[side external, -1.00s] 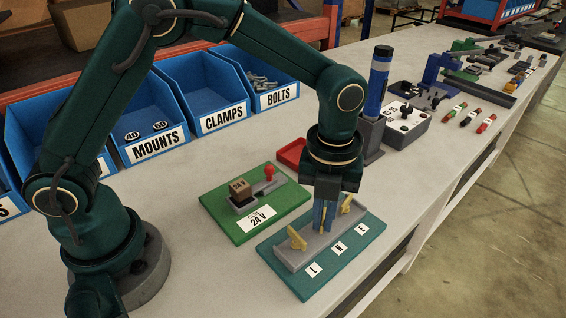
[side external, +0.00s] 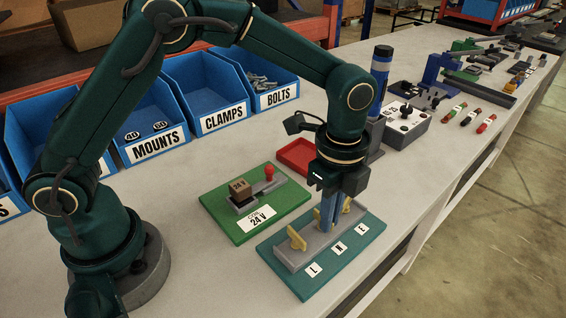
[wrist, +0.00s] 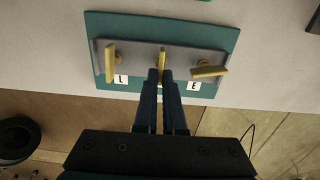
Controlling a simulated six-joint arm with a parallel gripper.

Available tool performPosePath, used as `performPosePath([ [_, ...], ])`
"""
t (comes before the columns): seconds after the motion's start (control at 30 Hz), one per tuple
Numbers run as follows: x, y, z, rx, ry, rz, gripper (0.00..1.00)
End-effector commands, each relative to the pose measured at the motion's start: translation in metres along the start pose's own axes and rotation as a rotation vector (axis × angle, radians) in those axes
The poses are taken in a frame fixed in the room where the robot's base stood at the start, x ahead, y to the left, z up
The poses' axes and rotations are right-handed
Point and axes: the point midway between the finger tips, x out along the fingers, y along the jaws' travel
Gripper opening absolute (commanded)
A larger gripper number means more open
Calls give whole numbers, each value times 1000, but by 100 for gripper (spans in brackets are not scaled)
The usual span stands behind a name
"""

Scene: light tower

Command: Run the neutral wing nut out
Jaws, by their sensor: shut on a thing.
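A teal board (side external: 300,286) carries a grey terminal block (side external: 283,257) with three yellow wing nuts in a row, above labels L, N and E. The L wing nut (side external: 297,239) and the E wing nut (side external: 347,205) stand free at either end. My gripper (wrist: 161,78) points down at the middle, its blue fingers shut on the neutral wing nut (wrist: 162,57). In the wrist view, one end of that nut shows beyond the fingertips, and the fingers hide the N label. In the side view, the fingers cover most of this nut.
A green 24 V board (side external: 238,232) with a brown block and a red knob lies beside the teal board. A red tray (side external: 296,156) and a blue-banded light tower (side external: 379,80) stand behind. Blue bins (side external: 222,122) line the back. The bench edge is close in front.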

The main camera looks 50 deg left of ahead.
Motion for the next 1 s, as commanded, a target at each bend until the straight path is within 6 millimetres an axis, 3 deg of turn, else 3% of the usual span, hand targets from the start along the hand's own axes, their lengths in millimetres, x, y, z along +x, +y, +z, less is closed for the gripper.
performPosePath([
  [1.0, 2, -10, 6, -965, -4, 2, 0],
])
